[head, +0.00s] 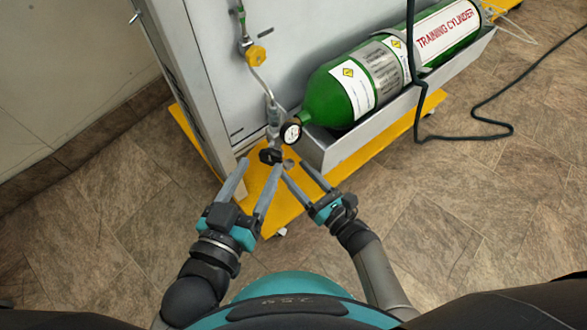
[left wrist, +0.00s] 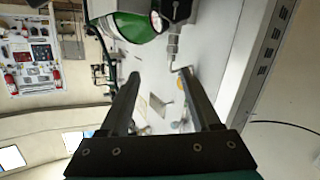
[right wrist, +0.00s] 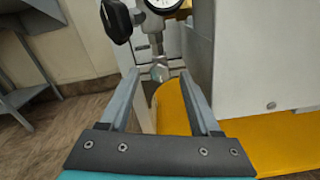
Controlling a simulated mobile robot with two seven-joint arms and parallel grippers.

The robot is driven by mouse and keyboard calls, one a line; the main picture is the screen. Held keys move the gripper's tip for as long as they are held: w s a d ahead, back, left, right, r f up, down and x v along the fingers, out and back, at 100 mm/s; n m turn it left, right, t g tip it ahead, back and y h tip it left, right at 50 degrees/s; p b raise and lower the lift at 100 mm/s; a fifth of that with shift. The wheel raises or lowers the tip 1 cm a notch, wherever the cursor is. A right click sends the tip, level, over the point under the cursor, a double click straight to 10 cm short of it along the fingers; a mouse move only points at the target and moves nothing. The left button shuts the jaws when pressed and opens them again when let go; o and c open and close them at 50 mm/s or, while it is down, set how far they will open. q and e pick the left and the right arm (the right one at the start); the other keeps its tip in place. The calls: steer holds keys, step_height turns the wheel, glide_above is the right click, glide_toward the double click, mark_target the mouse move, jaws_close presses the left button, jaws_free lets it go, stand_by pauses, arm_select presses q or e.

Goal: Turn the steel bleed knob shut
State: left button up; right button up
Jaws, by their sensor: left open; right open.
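The steel bleed knob (head: 289,163) is a small grey knob low on the regulator, right of the black knob (head: 270,156). In the right wrist view the steel knob (right wrist: 160,72) shows just beyond and between the fingertips. My right gripper (head: 294,170) is open, its fingertips close around the steel knob; contact cannot be told. It also shows in the right wrist view (right wrist: 160,78). My left gripper (head: 261,167) is open and empty, its fingertips near the black knob. The left wrist view shows its spread fingers (left wrist: 160,76).
A pressure gauge (head: 291,133) sits above the knobs. The green cylinder (head: 325,98) lies in a grey trough (head: 330,150) on a yellow base (head: 375,142). A yellow valve knob (head: 256,55) is on the pipe above. A dark hose (head: 416,90) hangs at right. The near floor is clear.

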steer(key=shift+x, duration=1)
jaws_close()
